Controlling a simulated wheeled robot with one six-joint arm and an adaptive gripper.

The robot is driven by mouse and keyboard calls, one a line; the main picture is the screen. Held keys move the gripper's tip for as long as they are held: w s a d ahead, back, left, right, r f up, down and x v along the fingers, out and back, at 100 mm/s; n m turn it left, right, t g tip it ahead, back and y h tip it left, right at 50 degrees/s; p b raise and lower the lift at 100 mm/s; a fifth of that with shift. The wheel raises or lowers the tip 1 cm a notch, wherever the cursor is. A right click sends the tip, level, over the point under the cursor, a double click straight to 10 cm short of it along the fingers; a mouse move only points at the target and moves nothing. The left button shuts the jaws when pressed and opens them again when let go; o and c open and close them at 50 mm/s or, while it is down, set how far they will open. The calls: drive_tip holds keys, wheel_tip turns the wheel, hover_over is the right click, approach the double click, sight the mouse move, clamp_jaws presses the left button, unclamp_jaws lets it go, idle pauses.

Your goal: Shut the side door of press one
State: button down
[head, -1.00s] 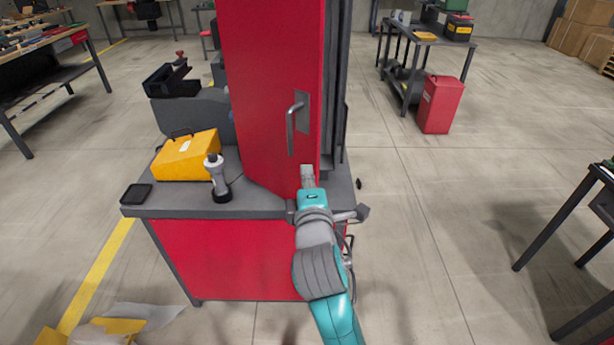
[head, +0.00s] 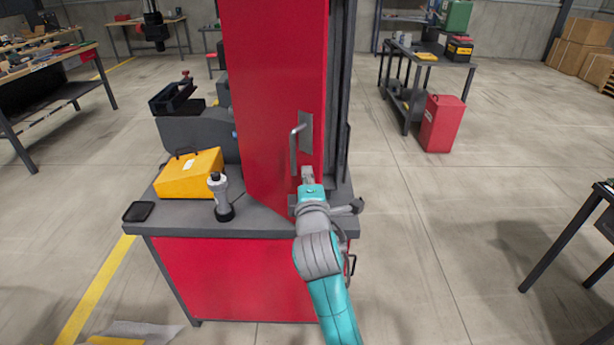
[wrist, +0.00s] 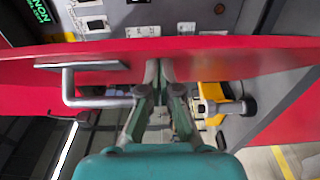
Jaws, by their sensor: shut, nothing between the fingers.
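The side door of press one is a tall red panel (head: 265,100) with a grey bar handle (head: 296,150) near its right edge. In the wrist view the door (wrist: 240,60) crosses the picture as a slanting slab, and its handle (wrist: 97,102) is left of my fingers. The door looks ajar; how far is hard to tell. My gripper (head: 308,173) is shut and empty, just below and right of the handle. In the wrist view its fingertips (wrist: 158,72) meet the door's face, touching or very nearly so. My fingers are not around the handle.
A red bin (head: 441,124) stands at the right rear. The floor right of the press is open.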

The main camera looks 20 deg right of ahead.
drive_tip(key=w+d, duration=1.4)
drive_tip(key=shift+w+d, duration=0.15)
drive_tip(key=shift+w, duration=0.2)
drive_tip(key=shift+w+r, duration=0.1)
drive_tip(key=shift+r, duration=0.15)
drive_tip(key=shift+d, duration=0.15)
